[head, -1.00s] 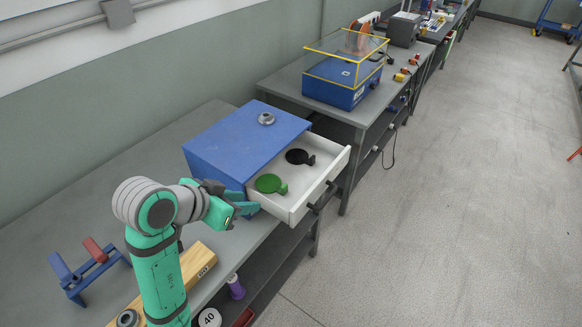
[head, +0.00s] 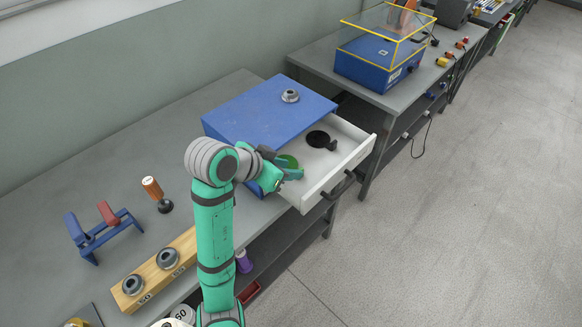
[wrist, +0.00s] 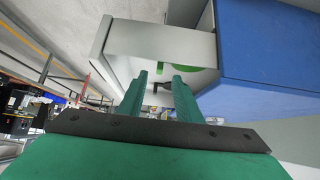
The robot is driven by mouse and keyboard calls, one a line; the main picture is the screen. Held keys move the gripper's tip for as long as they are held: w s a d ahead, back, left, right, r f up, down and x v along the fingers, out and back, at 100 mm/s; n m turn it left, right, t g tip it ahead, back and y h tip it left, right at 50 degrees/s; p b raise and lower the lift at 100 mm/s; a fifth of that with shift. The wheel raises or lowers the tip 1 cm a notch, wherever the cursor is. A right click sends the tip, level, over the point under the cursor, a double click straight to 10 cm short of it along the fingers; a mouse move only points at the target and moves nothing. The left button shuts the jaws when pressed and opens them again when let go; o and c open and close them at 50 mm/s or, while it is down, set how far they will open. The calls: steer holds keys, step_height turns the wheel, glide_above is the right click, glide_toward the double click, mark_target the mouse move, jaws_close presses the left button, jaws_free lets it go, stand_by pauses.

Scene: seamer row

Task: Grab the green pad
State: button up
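The green pad (head: 288,160) is a round disc in the open drawer of the blue cabinet, partly hidden behind my gripper in the head view. In the wrist view a strip of the green pad (wrist: 180,66) shows just beyond the fingertips. My gripper (head: 294,175) is at the drawer's near side, close to the pad. In the wrist view its two green fingers (wrist: 158,78) are apart, with nothing seen held between them. I cannot tell whether they touch the pad.
A black pad (head: 320,140) lies farther back in the white drawer (head: 348,160). The blue cabinet (head: 262,115) carries a metal ring (head: 290,96) on top. A wooden block (head: 150,278) with rings, a blue stand (head: 100,236) and an orange-handled tool (head: 155,192) are on the bench.

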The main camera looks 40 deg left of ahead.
steer(key=shift+s+f+x, duration=0.15)
steer(key=shift+x, duration=1)
steer(key=shift+s+f+x, duration=0.15)
steer(key=shift+x, duration=0.95)
steer(key=shift+c, duration=0.3)
steer(key=shift+w, duration=0.1)
jaws_close()
